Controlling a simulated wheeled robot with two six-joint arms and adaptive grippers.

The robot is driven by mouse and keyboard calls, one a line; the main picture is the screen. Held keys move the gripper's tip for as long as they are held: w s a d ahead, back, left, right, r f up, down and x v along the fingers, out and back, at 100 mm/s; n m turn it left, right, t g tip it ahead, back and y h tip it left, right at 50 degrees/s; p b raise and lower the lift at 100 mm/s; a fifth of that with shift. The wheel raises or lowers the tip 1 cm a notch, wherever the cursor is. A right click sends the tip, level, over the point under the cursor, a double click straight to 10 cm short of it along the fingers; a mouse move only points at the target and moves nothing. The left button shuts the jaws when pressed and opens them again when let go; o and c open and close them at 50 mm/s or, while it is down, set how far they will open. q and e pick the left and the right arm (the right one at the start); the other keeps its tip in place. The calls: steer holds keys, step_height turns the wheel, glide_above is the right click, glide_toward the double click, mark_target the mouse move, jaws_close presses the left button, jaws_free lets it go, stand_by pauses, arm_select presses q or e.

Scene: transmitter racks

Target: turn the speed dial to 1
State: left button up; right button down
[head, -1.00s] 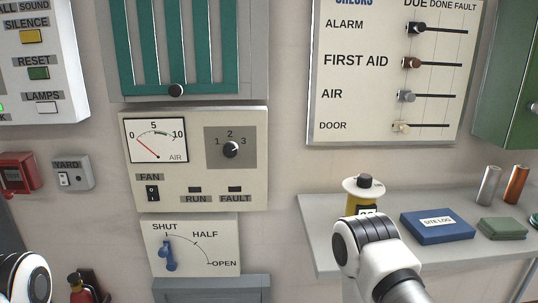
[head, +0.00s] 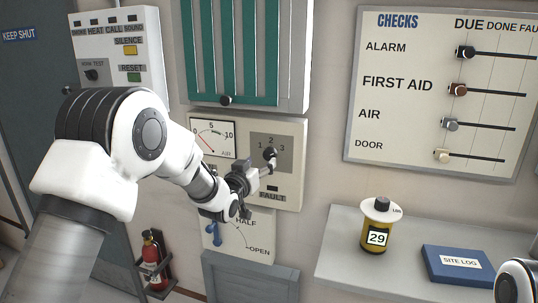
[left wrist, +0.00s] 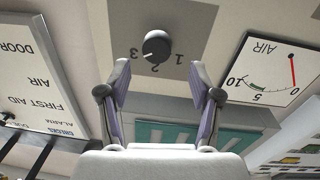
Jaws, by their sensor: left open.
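The speed dial (head: 269,154) is a round black knob on a grey plate marked 1, 2, 3, on the cream fan panel (head: 289,190). In the left wrist view the dial (left wrist: 156,45) sits just beyond the fingertips, and its pale mark appears to face the 3 side. My left gripper (head: 268,168) reaches in from the left, at the dial's lower edge in the head view. In the left wrist view the left gripper (left wrist: 160,70) is open, one finger to each side of the dial, with gaps and no visible contact. My right gripper is out of view.
The AIR gauge (head: 212,140) is left of the dial. A green slatted panel (head: 240,50) is above and the SHUT/HALF/OPEN lever plate (head: 238,232) below. A shelf (head: 340,240) at right holds a yellow canister (head: 375,238) and a blue site log (head: 462,262).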

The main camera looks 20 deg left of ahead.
mark_target(268, 155)
arm_select(q)
steer(key=w, duration=0.2)
steer(key=w+d+p, duration=0.1)
steer(key=w, duration=0.1)
steer(key=shift+w+d+r, duration=0.1)
steer(key=shift+w+a, duration=0.1)
steer(key=shift+a, duration=0.2)
steer(key=c, duration=1.1)
steer(key=shift+c, duration=0.2)
